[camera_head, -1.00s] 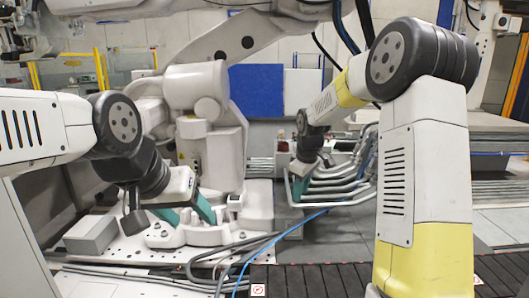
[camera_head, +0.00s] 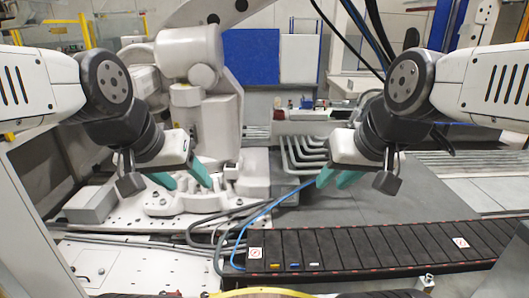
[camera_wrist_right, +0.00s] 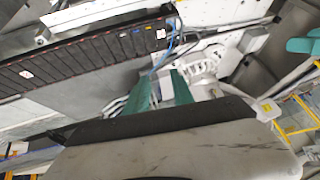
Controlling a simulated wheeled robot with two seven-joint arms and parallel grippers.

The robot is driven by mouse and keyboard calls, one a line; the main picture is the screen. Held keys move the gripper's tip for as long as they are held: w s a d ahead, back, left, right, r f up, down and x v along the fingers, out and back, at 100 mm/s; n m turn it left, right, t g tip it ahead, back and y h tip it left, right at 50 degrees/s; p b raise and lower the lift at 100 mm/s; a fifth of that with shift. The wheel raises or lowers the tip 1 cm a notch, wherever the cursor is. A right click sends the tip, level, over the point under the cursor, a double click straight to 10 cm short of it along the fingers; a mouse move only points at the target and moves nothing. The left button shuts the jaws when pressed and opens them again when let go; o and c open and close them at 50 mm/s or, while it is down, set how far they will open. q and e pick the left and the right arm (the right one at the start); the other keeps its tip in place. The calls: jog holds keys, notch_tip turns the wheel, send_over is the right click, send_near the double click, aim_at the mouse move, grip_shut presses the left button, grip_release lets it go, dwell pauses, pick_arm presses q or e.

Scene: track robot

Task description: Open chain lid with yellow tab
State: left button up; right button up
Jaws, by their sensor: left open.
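The chain (camera_head: 370,248) is a long black segmented track across the lower right of the head view. Its lids lie flat and look closed. Near its left end, small tabs sit on the front edge: a yellow tab (camera_head: 275,265), a blue tab (camera_head: 294,266) and a white tab (camera_head: 313,264). My left gripper (camera_head: 192,186) is open and empty over the white machine base. My right gripper (camera_head: 330,186) is open and empty, above and behind the chain.
A blue cable (camera_head: 262,215) and grey hoses (camera_head: 205,228) run beside the chain's left end. Grey bent pipes (camera_head: 300,155) stand behind. A white robot arm (camera_head: 190,75) stands at the back left. The grey floor (camera_head: 400,205) behind the chain is clear.

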jog(key=w+n+g, duration=0.1)
jog(key=w+n, duration=0.1)
jog(key=w, duration=0.7)
jog(key=n+g+h, duration=0.2)
jog(key=n+g, duration=0.3)
jog(key=n, duration=1)
send_over(275, 265)
notch_tip(275, 265, down, 60)
jog(key=shift+w+f, duration=0.1)
jog(key=shift+f, duration=0.05)
notch_tip(275, 265, down, 6)
jog(key=shift+f, duration=0.75)
